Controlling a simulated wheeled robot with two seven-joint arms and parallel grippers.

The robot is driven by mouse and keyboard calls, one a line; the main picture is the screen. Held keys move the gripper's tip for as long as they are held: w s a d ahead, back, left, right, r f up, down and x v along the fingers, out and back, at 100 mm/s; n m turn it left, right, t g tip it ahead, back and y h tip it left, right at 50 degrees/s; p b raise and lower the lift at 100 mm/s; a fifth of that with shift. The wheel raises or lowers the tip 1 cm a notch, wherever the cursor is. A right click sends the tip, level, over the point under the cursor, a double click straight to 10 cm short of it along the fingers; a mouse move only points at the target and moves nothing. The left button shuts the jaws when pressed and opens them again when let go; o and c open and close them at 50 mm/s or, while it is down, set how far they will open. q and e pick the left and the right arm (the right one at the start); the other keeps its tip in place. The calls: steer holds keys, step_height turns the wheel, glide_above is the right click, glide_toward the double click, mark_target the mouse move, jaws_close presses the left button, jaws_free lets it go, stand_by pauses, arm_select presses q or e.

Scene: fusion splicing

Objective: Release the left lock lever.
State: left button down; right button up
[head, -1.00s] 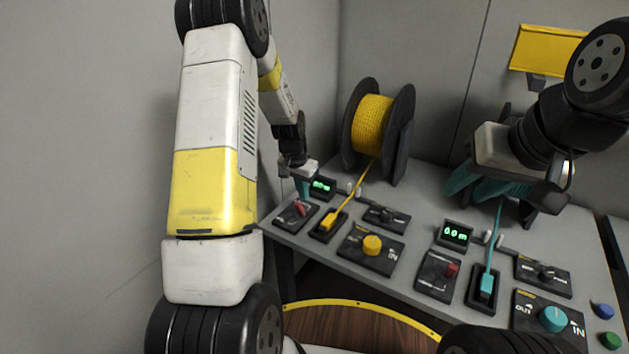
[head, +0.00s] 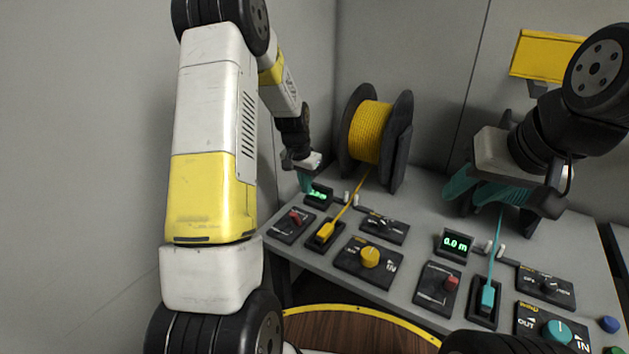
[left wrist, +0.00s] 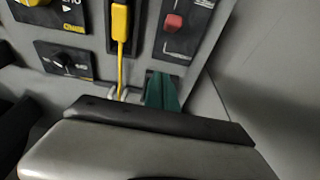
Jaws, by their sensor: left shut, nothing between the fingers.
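The left lock lever is a small red lever (head: 295,217) on a dark panel (head: 283,229) at the left end of the table. It also shows as a red block in the left wrist view (left wrist: 172,22). My left gripper (head: 305,184) has teal fingers, shut and empty. It is behind the lever, beside the left green display (head: 319,196), and apart from the lever. Its teal fingers (left wrist: 161,92) also show in the left wrist view. My right gripper (head: 482,190) hangs over the back of the table at the right; its finger gap is unclear.
A yellow cable runs from a spool (head: 371,132) to a yellow connector (head: 325,231), right of the lever panel. A yellow knob (head: 370,257) and a black switch panel (head: 385,226) stand further right. A grey wall is close on the left.

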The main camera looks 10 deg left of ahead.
arm_select(q)
steer(key=s+a+r, duration=0.2)
steer(key=s+r, duration=0.4)
steer(key=r, duration=0.1)
steer(key=shift+s+a+r, duration=0.15)
steer(key=shift+s+a, duration=0.05)
steer(key=shift+s, duration=0.05)
steer(key=s+d+r+n+t, duration=0.2)
steer(key=s+d+r, duration=0.2)
steer(key=s+r, duration=0.75)
steer(key=s+d+r+t, duration=0.1)
steer(key=s+r, duration=0.2)
steer(key=s, duration=0.4)
steer(key=s+d+r+n+h, duration=0.1)
steer(key=s+d+r, duration=0.1)
steer(key=s, duration=0.4)
steer(key=shift+s+r+t, duration=0.35)
steer(key=shift+r+t, duration=0.05)
steer(key=shift+r, duration=0.25)
